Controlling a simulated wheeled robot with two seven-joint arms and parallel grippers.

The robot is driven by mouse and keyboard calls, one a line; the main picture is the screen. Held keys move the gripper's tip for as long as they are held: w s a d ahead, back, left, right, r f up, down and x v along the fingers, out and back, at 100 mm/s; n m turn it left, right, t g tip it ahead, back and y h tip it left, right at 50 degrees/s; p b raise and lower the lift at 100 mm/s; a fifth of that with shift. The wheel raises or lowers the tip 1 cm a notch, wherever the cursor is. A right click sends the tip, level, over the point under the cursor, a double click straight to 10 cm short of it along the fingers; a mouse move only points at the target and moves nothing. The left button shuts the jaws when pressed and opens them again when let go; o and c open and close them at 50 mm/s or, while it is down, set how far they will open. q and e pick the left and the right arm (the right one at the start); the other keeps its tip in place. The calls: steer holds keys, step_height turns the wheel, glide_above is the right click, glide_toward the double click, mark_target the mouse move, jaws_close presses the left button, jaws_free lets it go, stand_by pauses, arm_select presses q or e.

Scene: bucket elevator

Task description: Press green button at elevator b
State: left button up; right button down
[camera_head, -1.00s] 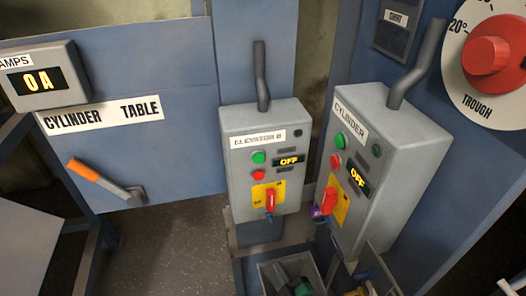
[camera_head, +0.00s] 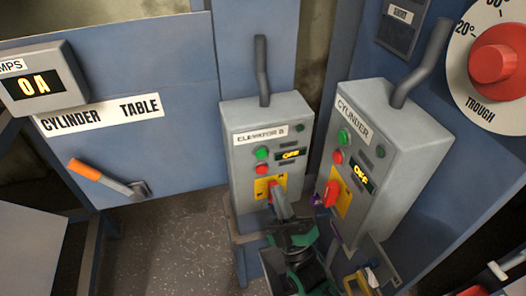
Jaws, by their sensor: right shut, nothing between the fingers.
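The elevator B control box (camera_head: 267,112) is grey, with a label reading ELEVATOR B. Its green button (camera_head: 261,153) is on the left of the panel, above a red button (camera_head: 262,169). The display (camera_head: 291,154) beside them reads OFF. My right gripper (camera_head: 277,192) is shut and empty, low in front of this box. Its fingertips overlap the yellow plate and red switch, below the green button. Whether they touch the box I cannot tell. The gripper hides most of the red switch. My left gripper is not in view.
The grey cylinder box (camera_head: 410,135), with its own buttons and red switch (camera_head: 331,194), stands close on the right. A large red trough knob (camera_head: 495,60) is at the upper right. An orange-handled lever (camera_head: 90,172) is at the left. Open floor (camera_head: 175,235) shows lower left.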

mark_target(261, 151)
steer(key=w+a+b, duration=0.2)
steer(key=w, duration=0.6)
steer(key=shift+w+a+b, duration=0.25)
steer(key=shift+a+b, duration=0.05)
steer(key=shift+a, duration=0.05)
steer(key=shift+w, duration=0.1)
stand_by(2.0)
steer(key=shift+w+a, duration=0.15)
steer(key=shift+w, duration=0.15)
steer(key=shift+w+a+b, duration=0.1)
steer(key=shift+w+b, duration=0.3)
steer(key=shift+b, duration=0.1)
stand_by(0.6)
steer(key=shift+s, duration=0.15)
steer(key=shift+s+d+p, duration=0.25)
steer(key=shift+s+p, duration=0.05)
steer(key=shift+s, duration=0.4)
